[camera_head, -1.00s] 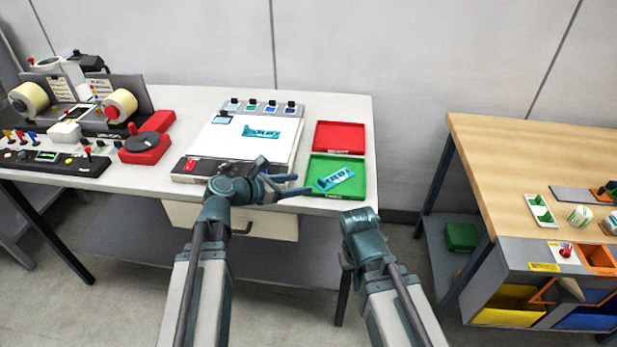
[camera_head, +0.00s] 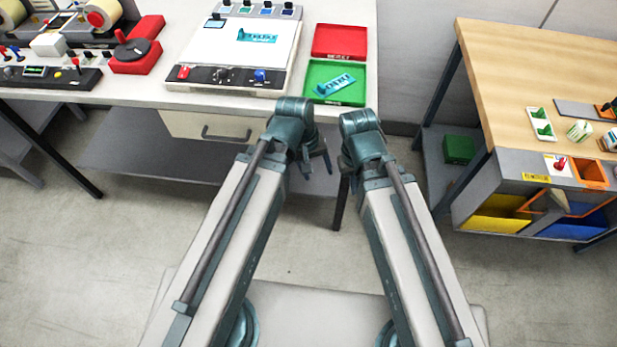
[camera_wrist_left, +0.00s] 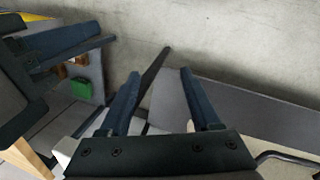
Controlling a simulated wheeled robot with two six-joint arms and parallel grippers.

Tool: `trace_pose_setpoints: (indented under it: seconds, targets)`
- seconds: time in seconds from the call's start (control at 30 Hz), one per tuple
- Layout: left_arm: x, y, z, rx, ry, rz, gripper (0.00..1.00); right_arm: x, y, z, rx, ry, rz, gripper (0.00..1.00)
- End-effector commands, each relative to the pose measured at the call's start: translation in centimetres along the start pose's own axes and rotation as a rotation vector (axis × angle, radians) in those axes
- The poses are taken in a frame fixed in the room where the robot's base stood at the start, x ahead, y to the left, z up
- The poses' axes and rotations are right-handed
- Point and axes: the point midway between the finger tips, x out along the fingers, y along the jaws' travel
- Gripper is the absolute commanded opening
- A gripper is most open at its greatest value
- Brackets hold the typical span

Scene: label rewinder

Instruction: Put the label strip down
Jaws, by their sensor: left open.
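A teal label strip (camera_head: 335,84) lies flat and a little slanted in the green tray (camera_head: 361,85). A second teal strip (camera_head: 257,35) lies on the white lit panel (camera_head: 215,52) of the tabletop unit. My left gripper (camera_head: 320,160) is in front of and below the table edge, apart from both strips. In the left wrist view its two blue fingers (camera_wrist_left: 161,74) are spread, with nothing between them. Blue finger parts of my right gripper (camera_wrist_left: 68,42) show at the left of that view; their opening is unclear. In the head view its wrist hides its fingers.
A red tray (camera_head: 340,40) sits behind the green one. The label rewinder (camera_head: 60,45) stands at the table's left. A drawer and a shelf (camera_head: 165,160) lie below. A wooden bench (camera_head: 520,80) stands to the right, with a floor gap between.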

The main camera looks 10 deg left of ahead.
Motion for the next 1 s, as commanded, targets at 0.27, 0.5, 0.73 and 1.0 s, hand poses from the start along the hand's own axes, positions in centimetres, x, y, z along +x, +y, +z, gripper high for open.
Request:
trace_pose_setpoints:
  seconds: [0.27, 0.5, 0.73, 1.0]
  targets:
    - [0.1, -2.3, 2.7, 0.542, -0.06, -0.302, 0.64, 0.0, 0.0, 0.0, 0.0, 0.0, 0.0, 0.0]
    - [-0.1, -2.7, 2.9, 0.608, -0.074, -0.34, 0.64, 0.0, 0.0, 0.0, 0.0, 0.0, 0.0, 0.0]
    - [-0.7, -2.5, 2.9, 0.605, -0.073, -0.338, 0.64, -0.6, 0.1, 0.0, 0.0, 0.0, 0.0, 0.0]
    - [-4.4, -1.6, 3.0, 0.604, -0.072, -0.337, 0.64, -4.4, 0.4, 0.3, 0.0, 0.0, 0.0, 0.0]
